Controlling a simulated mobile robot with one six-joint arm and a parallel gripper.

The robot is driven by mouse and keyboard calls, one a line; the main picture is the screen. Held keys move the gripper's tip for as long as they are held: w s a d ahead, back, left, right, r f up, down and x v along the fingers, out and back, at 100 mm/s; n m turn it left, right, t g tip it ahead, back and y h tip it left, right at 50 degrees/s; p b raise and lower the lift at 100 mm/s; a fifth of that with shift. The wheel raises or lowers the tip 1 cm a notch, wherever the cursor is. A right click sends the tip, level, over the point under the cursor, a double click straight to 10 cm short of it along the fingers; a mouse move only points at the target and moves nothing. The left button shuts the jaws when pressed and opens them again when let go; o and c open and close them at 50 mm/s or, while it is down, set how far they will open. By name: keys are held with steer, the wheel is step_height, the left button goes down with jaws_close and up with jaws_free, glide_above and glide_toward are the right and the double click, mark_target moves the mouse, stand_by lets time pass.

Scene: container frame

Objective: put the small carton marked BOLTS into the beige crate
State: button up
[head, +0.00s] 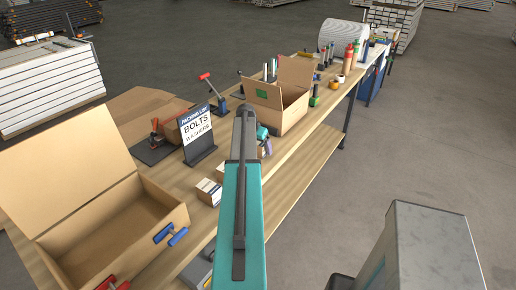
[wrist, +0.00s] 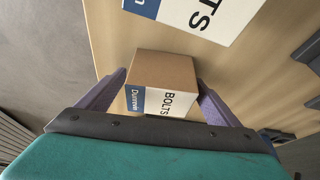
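A small brown carton marked BOLTS (wrist: 164,101), with a white and blue label, sits between the two purple fingers of my gripper (wrist: 161,88) in the wrist view. The fingers lie close along both its sides; I cannot tell whether they press on it. In the head view my gripper (head: 264,146) is low over the bench, and my teal arm hides most of what is there. The large open tan box (head: 145,181) at the left looks like the beige crate. A smaller open tan box (head: 298,110) with a green mark stands beyond my gripper.
Small cartons (head: 209,191) stand left of my arm. A packing list sign (head: 196,126), red-handled clamps and bottles stand along the wooden bench (head: 302,143).

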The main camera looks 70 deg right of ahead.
steer(key=c, duration=1.3)
steer(key=shift+c, duration=0.2)
steer(key=shift+r, duration=0.15)
steer(key=shift+r+b, duration=1.65)
steer(key=shift+r, duration=3.25)
